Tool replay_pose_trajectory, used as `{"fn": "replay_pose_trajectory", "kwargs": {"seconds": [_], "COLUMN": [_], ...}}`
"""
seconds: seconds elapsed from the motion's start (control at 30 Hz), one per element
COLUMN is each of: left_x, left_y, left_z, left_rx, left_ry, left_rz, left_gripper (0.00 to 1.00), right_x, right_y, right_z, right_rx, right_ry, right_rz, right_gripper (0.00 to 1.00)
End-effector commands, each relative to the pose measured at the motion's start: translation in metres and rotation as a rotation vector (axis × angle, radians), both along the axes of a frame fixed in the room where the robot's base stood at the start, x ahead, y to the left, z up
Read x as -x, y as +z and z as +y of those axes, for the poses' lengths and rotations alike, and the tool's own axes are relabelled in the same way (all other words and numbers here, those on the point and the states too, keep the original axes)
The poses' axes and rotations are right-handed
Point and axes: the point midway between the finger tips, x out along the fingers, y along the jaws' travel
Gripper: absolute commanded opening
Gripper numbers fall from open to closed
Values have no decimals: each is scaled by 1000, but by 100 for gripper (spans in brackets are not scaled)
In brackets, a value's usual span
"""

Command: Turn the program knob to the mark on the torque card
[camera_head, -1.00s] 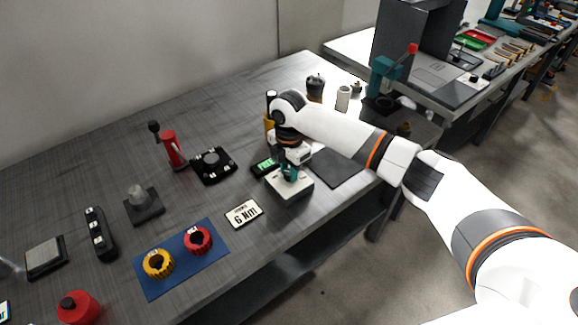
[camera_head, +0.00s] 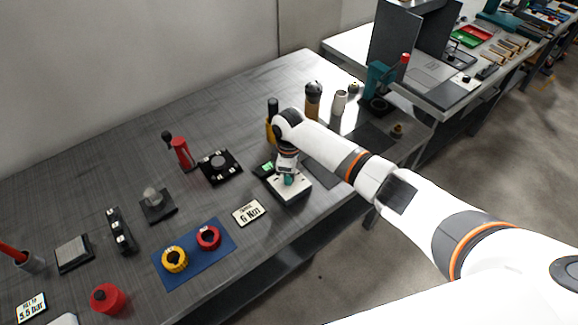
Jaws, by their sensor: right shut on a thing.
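The torque card (camera_head: 249,212) lies on the bench and reads "6 Nm". Just right of it is a pale box (camera_head: 294,192) with a dark front and a small green-lit display (camera_head: 267,166) behind its left side. My right gripper (camera_head: 288,180) points down onto the top of this box and is shut on a small teal part there, which looks like the program knob. The gripper hides most of the knob, so its pointer and the marks around it cannot be read. My left gripper is not in view.
A blue mat (camera_head: 195,254) holds a yellow ring (camera_head: 174,260) and a red ring (camera_head: 208,237). A red-handled tool (camera_head: 181,152), black fixtures and a red canister (camera_head: 107,298) stand to the left. Bottles (camera_head: 313,98) stand behind my right arm. The back middle of the bench is clear.

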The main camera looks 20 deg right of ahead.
Motion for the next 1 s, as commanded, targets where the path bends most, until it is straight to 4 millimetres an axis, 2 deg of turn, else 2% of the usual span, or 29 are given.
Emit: {"fn": "replay_pose_trajectory", "kwargs": {"seconds": [0.03, 0.4, 1.0], "left_x": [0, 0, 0], "left_y": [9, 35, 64], "left_z": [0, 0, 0], "left_rx": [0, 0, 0], "left_ry": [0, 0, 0], "left_rz": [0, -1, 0], "left_gripper": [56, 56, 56], "right_x": [1, 1, 0], "right_y": [4, 3, 2], "right_z": [1, 1, 0], "right_rx": [-3, -2, 1], "right_ry": [-44, -395, -929], "right_rz": [3, 4, 2], "right_gripper": [5, 5, 5]}}
